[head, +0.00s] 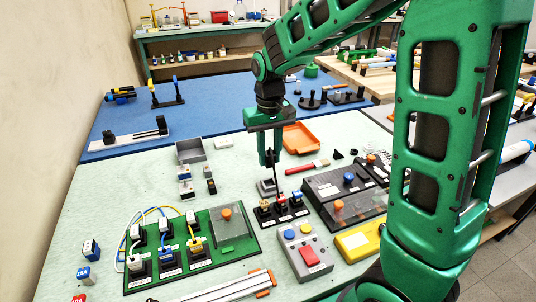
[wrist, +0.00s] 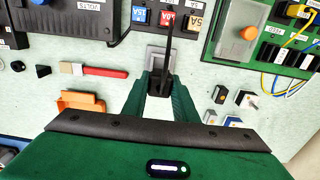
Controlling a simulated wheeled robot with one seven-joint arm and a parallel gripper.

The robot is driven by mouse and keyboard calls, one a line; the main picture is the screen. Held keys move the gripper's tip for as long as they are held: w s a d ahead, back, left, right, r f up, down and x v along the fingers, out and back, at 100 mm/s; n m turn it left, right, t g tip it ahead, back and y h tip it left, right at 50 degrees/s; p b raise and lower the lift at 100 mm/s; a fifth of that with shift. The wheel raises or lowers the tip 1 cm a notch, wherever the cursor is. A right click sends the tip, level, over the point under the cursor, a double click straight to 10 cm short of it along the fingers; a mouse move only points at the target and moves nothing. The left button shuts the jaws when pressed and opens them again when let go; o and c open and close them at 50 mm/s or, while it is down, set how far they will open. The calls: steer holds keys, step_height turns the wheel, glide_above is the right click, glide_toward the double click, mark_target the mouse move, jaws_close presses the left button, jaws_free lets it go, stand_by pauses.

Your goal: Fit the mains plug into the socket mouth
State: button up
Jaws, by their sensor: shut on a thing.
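My gripper (head: 269,162) hangs above the pale green bench, fingers pointing down. It is shut on the black mains plug (wrist: 158,83), which also shows as a small dark shape in the head view (head: 270,157). A dark cord (wrist: 170,30) runs from the plug past the fingertips. A grey square socket (wrist: 154,57) lies just beyond the fingertips in the wrist view; in the head view it sits on the bench just below the gripper (head: 263,188). The plug appears apart from it. The plug's pins and most of the socket's opening are hidden.
A black block with coloured modules (head: 283,213) stands close to the socket. A green wired board (head: 190,250), a grey button box (head: 305,256), a red-handled tool (head: 307,167) and an orange tray (head: 301,138) surround it.

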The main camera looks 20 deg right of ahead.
mark_target(269, 150)
steer(key=shift+f, duration=0.1)
steer(key=shift+f, duration=2.85)
steer(key=shift+s+f, duration=0.1)
steer(key=shift+f, duration=0.7)
steer(key=o, duration=1.1)
step_height(269, 150, up, 11)
steer(key=shift+f, duration=0.2)
